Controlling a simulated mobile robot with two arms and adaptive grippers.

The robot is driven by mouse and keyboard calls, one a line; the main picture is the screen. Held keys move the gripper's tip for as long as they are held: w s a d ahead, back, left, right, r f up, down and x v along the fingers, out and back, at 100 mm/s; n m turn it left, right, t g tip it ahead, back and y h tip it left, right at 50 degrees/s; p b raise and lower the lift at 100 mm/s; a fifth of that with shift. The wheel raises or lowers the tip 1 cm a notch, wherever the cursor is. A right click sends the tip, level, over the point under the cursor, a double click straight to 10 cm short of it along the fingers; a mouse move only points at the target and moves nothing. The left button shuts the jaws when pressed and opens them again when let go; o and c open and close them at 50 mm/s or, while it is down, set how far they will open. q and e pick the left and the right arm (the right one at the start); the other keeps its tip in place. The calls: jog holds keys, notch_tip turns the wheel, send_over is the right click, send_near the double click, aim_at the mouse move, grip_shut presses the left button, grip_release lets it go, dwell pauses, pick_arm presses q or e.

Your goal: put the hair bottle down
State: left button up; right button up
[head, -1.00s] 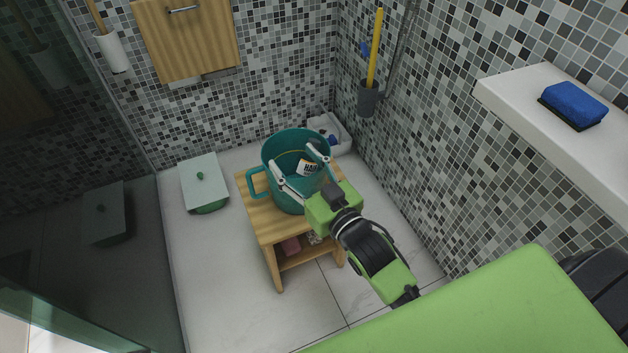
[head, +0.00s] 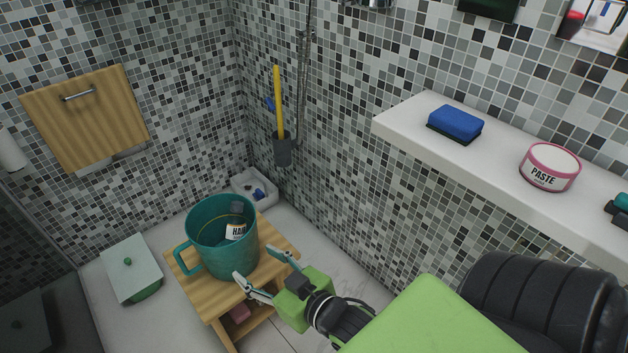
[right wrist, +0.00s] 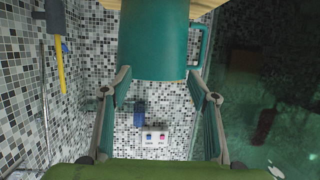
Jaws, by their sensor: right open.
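The hair bottle (head: 236,230), with a white label and a dark cap, stands inside the teal bucket (head: 215,257). Its lower part is hidden by the bucket wall. The bucket stands on a small wooden stool (head: 195,291). My right gripper (head: 262,264) is open and empty, in front of the bucket to its lower right, outside it. In the right wrist view the open fingers (right wrist: 160,95) point toward the bucket (right wrist: 153,45), with nothing between them. The bottle does not show there. My left gripper is not in view.
A white shelf (head: 400,125) on the right holds a blue sponge (head: 456,122) and a paste jar (head: 550,168). A yellow-handled tool (head: 278,100) hangs in a wall holder. A lidded green container (head: 131,268) stands on the floor at left. A white tray (head: 255,190) lies behind the bucket.

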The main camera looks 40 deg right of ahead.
jog(key=s+d+f+g+h, duration=0.1)
jog(key=s+f+g, duration=0.3)
jog(key=s, duration=0.4)
jog(key=s+d+f+g, duration=0.1)
jog(key=s+f+g, duration=0.4)
jog(key=s, duration=0.4)
jog(key=shift+f+g+h, duration=0.2)
jog(key=shift+g+h, duration=0.2)
jog(key=shift+g, duration=0.5)
